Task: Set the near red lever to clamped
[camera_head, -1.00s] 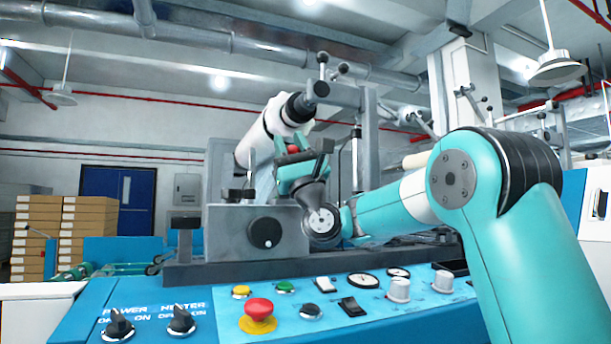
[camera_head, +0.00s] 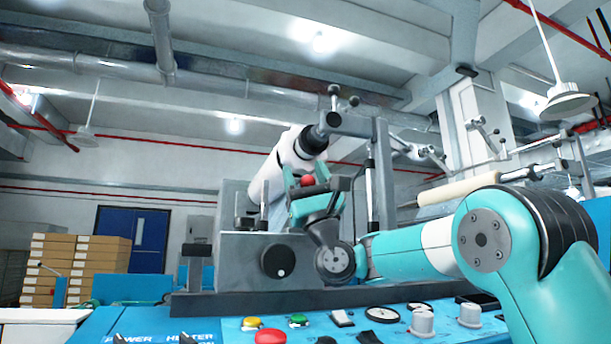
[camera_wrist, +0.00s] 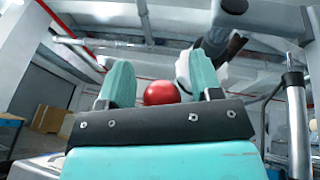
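The near red lever shows as a round red knob (camera_head: 307,181) above the grey machine housing; its stem is mostly hidden by my gripper. In the wrist view the red knob (camera_wrist: 161,93) appears between my two teal fingers, with a gap on each side. My gripper (camera_head: 309,174) is open around or just short of the knob; how deep the knob sits between the fingers I cannot tell. In the wrist view my gripper (camera_wrist: 161,80) holds nothing. The lever's angle is not clear.
A large white roll (camera_head: 282,175) runs behind the knob. A grey housing with a black dial (camera_head: 279,260) stands beside my wrist. A blue control panel (camera_head: 225,330) with a red button (camera_head: 270,337) lies in front. A chrome post (camera_wrist: 298,125) stands at right in the wrist view.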

